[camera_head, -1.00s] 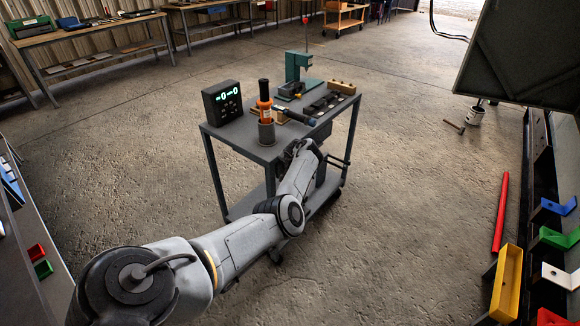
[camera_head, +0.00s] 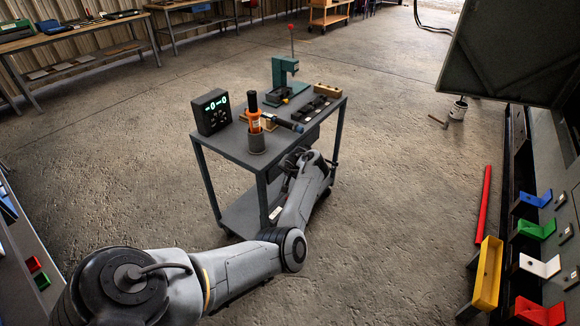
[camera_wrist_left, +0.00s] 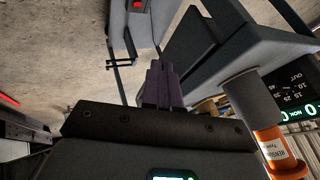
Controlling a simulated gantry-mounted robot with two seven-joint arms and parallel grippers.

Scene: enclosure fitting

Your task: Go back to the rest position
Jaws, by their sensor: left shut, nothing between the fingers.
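My left arm reaches from the lower left across the floor to the front of the grey cart (camera_head: 232,148) in the head view. Its wrist end is beside the cart's front right side, around and below tabletop height; the fingertips cannot be made out there. In the left wrist view my left gripper (camera_wrist_left: 160,84) has its fingers together and holds nothing. The cart's edge, a grey cup (camera_wrist_left: 240,92) and an orange tool (camera_wrist_left: 273,150) show to its right, apart from the fingers. My right gripper is in neither view.
On the cart stand a black digital display (camera_head: 211,112), the orange tool in its cup (camera_head: 256,143), a green press (camera_head: 283,75) and a wooden block (camera_head: 327,90). A rack with coloured brackets (camera_head: 537,230) and a yellow bin (camera_head: 487,275) is at right. Floor between is clear.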

